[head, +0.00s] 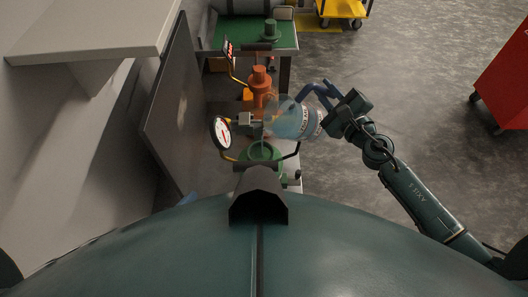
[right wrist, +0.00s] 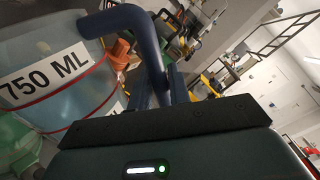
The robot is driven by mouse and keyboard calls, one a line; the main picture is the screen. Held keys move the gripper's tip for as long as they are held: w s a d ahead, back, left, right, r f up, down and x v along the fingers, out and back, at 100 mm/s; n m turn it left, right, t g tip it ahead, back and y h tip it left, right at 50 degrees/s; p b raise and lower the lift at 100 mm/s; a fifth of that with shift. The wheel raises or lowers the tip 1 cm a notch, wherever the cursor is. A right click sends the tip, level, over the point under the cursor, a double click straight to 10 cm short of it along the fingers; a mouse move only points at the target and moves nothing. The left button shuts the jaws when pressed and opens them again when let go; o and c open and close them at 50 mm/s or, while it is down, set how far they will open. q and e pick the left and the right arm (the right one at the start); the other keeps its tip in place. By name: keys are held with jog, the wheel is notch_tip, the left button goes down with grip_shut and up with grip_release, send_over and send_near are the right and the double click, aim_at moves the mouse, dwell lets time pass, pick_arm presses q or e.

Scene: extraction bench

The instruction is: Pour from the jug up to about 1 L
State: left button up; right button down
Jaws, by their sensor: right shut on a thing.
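The jug (head: 297,121) is a clear bluish vessel with a blue handle (head: 313,88). It is tipped in the head view, its mouth to the left over the bench. My right gripper (head: 331,104) is shut on the handle. In the right wrist view the jug (right wrist: 85,95) fills the left side, with a "750 ML" label and red lines; I cannot tell its liquid level. Whether liquid is flowing is too small to tell. My left gripper is not in view.
A round gauge (head: 221,132) stands left of the jug, and an orange pump-like device (head: 260,88) stands behind it. A dark upright panel (head: 172,105) borders the bench on the left. A red cabinet (head: 505,85) stands far right; the floor between is clear.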

jog(key=shift+r, duration=0.15)
jog(key=shift+s+a+r+n+p, duration=0.1)
jog(key=shift+a+r+n+p, duration=0.25)
jog(key=shift+r+p, duration=0.3)
jog(key=shift+d+f, duration=0.1)
dwell(0.8)
jog(key=shift+r+n+p, duration=0.25)
jog(key=shift+r+p, duration=0.05)
jog(key=shift+p, duration=0.2)
dwell(0.8)
